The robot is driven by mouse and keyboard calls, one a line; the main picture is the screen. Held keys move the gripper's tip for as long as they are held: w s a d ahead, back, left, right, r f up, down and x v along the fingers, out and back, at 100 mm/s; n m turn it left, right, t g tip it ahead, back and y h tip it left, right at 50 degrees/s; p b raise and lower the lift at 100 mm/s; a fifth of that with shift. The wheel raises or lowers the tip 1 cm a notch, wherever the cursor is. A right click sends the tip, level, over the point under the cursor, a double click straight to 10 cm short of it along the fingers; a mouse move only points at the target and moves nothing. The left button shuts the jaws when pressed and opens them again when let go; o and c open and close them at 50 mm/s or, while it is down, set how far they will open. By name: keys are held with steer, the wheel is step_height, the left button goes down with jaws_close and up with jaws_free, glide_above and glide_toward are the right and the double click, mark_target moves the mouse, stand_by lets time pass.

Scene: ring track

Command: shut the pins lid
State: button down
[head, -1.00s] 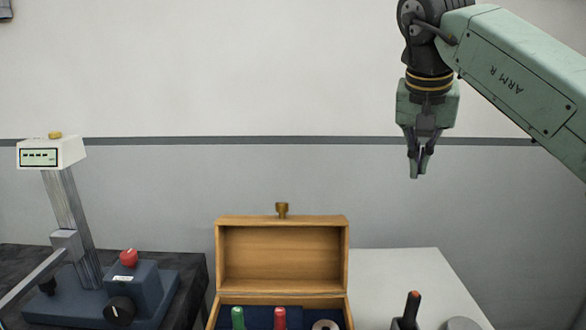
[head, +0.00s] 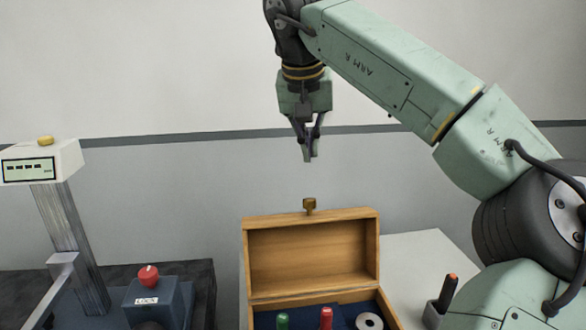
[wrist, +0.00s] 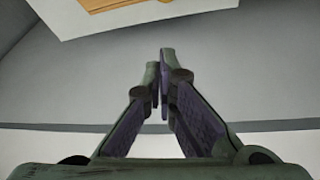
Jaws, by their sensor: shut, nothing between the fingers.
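The wooden pins box stands on a white table with its lid (head: 312,252) raised upright at the back. A brass knob (head: 309,205) sits on the lid's top edge. Inside the box are a green pin (head: 283,320), a red pin (head: 326,318) and a pale ring (head: 369,322) on a dark blue lining; the picture's lower edge cuts the box off. My gripper (head: 309,158) points down, shut and empty, above the knob and clear of it in the head view. In the wrist view, the fingertips (wrist: 161,55) are together, and a wooden part of the box (wrist: 150,10) shows at the top edge.
A dark blue device with a red knob (head: 149,275) and a post carrying a white display (head: 42,162) stands on a dark surface at left. A black holder with an orange-tipped tool (head: 448,292) is right of the box. The air around the lid looks free.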

steer(key=p+x, duration=0.1)
steer(key=x, duration=0.9)
steer(key=s, duration=0.1)
steer(key=s+r+p, duration=0.1)
steer(key=s, duration=0.2)
steer(key=shift+a+r, duration=0.1)
steer(key=shift+r, duration=0.2)
steer(key=shift+s, duration=0.1)
